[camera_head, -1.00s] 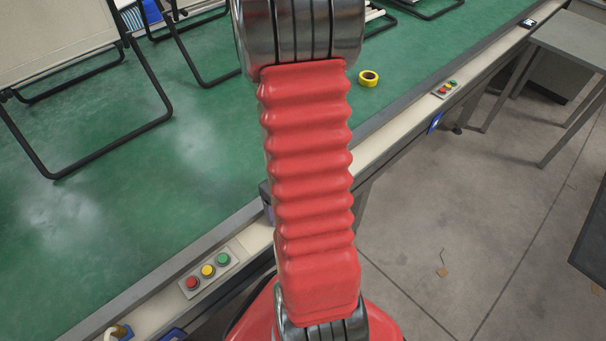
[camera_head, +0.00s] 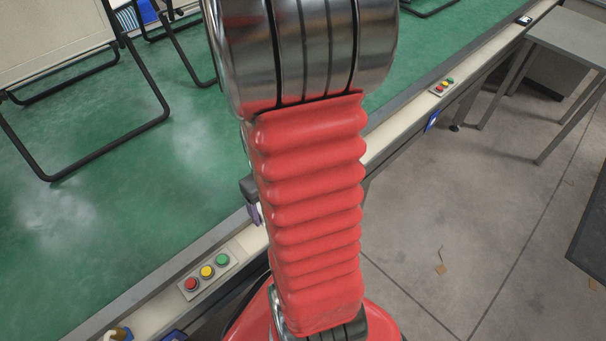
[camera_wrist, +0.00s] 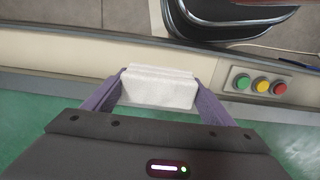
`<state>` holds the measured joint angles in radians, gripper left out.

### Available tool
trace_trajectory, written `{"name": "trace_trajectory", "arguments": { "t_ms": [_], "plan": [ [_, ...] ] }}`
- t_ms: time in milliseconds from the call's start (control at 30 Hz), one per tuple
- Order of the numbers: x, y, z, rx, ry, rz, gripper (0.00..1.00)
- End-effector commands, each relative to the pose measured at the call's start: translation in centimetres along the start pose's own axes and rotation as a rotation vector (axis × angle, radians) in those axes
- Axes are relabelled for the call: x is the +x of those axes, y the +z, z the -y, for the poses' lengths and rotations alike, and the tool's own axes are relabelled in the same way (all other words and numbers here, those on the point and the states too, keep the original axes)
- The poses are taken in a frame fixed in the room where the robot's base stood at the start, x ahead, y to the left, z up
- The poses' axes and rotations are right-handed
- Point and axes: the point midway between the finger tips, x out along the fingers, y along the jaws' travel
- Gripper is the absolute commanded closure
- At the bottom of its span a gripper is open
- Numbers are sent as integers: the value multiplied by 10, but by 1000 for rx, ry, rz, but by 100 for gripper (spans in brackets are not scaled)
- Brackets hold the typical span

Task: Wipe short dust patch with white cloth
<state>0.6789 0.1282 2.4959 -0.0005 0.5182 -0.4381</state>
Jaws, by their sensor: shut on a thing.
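The white cloth (camera_wrist: 158,92) is a folded pad held between the purple fingers of my gripper (camera_wrist: 160,82) in the wrist view. In that view it is over the conveyor's pale side rail, near the green belt's edge. In the head view my arm hides most of the gripper; a small purple part shows just left of the arm by the rail. Two pale dust patches lie on the green belt in the head view: one dust patch (camera_head: 58,215) at left, another dust patch (camera_head: 190,142) farther back. The cloth is apart from both.
A black-framed folding lounger (camera_head: 150,85) stands on the green belt (camera_head: 130,235) at upper left. A button box (camera_head: 208,271) with red, yellow and green buttons sits on the near rail. A grey table (camera_head: 570,38) stands at right. Open concrete floor lies between.

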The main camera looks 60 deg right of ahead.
Motion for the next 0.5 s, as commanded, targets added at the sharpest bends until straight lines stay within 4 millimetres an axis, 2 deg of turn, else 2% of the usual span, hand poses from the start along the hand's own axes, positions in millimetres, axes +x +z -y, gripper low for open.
{"name": "trace_trajectory", "arguments": {
  "t_ms": [233,500],
  "plan": [
    [-21,-2,1,-7,1,-3,47],
    [-27,-1,2,-10,0,0,47]
  ]
}}
